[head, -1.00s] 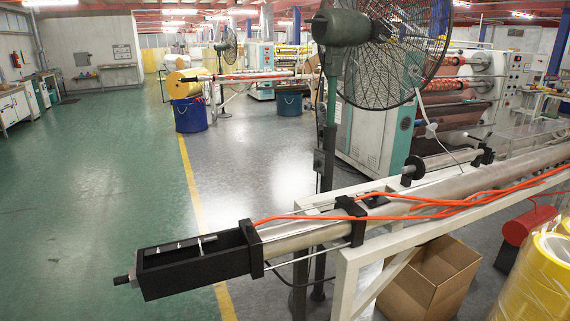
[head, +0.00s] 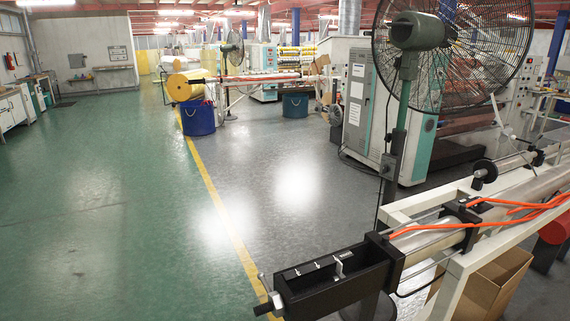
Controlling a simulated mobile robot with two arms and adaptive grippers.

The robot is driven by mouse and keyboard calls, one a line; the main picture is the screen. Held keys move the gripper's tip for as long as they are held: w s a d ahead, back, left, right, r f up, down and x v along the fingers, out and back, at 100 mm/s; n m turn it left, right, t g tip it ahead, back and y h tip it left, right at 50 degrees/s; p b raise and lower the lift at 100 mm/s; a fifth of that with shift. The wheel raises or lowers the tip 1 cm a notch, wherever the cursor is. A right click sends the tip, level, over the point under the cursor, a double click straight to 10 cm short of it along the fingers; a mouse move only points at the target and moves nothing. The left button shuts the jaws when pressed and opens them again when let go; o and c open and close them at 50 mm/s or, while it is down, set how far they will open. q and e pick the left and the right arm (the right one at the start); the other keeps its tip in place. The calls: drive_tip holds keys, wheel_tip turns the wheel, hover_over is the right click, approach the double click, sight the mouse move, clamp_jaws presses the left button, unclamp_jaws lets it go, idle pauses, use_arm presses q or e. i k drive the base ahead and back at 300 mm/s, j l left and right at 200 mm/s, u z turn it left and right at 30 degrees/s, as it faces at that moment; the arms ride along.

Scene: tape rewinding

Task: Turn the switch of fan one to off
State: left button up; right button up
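A large standing fan (head: 418,32) with a green motor and a dark wire cage is at the upper right of the head view. Its green and dark pole (head: 398,125) runs down behind the near machine. A small dark box (head: 388,166) sits on the pole; I cannot make out a switch or its setting there. A second, smaller fan (head: 231,50) stands farther back, left of centre. No label shows which is fan one. Neither of my grippers is in view.
A long machine arm with a black end box (head: 330,278) and orange hoses (head: 505,205) crosses the lower right, in front of the near fan. A cardboard box (head: 490,285) is under it. Blue bins (head: 198,118) stand farther back. The floor left of the yellow line (head: 215,188) is clear.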

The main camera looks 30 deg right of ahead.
sight(386, 167)
drive_tip(key=i+j+u, duration=0.15)
drive_tip(key=i+j, duration=0.15)
drive_tip(key=i+j+u, duration=0.15)
drive_tip(key=i, duration=0.35)
drive_tip(key=i+j+u, duration=0.15)
drive_tip(key=i+j, duration=0.2)
drive_tip(key=i+l+z, duration=0.2)
drive_tip(key=i+z, duration=0.9)
drive_tip(key=z, duration=0.2)
drive_tip(key=i+j+z, duration=0.2)
drive_tip(key=i+z, duration=0.25)
drive_tip(key=k, duration=0.05)
